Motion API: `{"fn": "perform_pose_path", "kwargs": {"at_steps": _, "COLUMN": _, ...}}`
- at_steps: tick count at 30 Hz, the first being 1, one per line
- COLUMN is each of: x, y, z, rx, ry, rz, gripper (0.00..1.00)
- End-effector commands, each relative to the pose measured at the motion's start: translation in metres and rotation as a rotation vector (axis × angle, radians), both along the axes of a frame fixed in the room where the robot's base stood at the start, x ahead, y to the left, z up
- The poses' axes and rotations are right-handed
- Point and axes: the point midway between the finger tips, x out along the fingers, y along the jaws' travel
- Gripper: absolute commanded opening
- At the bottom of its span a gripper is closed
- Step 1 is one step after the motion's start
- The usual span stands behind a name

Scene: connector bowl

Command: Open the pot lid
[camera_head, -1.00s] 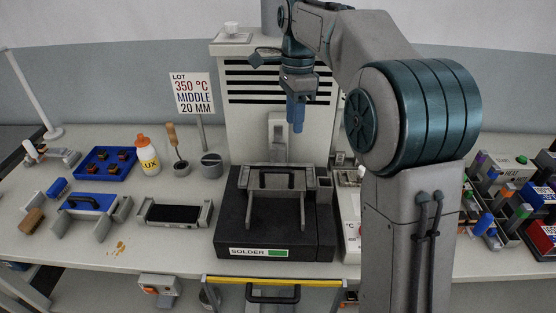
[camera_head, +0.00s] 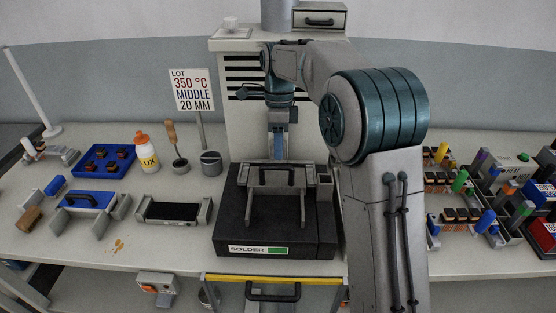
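The solder pot (camera_head: 230,225) is a black box on the bench with a white "SOLDER" label and a green patch on its front. A grey lid-like plate (camera_head: 262,186) with a black bar handle (camera_head: 278,174) lies across its upper part, and two grey arms run forward from it. It looks flat and closed. My gripper (camera_head: 278,156) points down just behind the plate, its blue fingers close to the handle in the picture. I cannot tell whether they touch it. The gap between the fingers is not clear, and nothing is visibly held.
A grey vented tower (camera_head: 235,130) stands behind the pot. To the left are a sign (camera_head: 192,90), a flux bottle (camera_head: 147,155), a steel cup (camera_head: 211,163), a blue tray (camera_head: 88,165) and a grey holder (camera_head: 175,211). Component racks (camera_head: 455,215) fill the right. A yellow bar (camera_head: 275,278) edges the front.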

Motion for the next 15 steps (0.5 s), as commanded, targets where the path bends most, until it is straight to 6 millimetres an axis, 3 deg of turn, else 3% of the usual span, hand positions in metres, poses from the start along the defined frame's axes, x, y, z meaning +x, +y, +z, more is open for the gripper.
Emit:
{"fn": "perform_pose_path", "kwargs": {"at_steps": 6, "x": -0.007, "y": -0.001, "z": -0.032, "rx": 0.0, "ry": 0.002, "rz": -0.001, "gripper": 0.36}}
{"fn": "perform_pose_path", "kwargs": {"at_steps": 15, "x": -0.009, "y": 0.0, "z": -0.043, "rx": 0.001, "ry": 0.0, "rz": -0.001, "gripper": 0.36}}
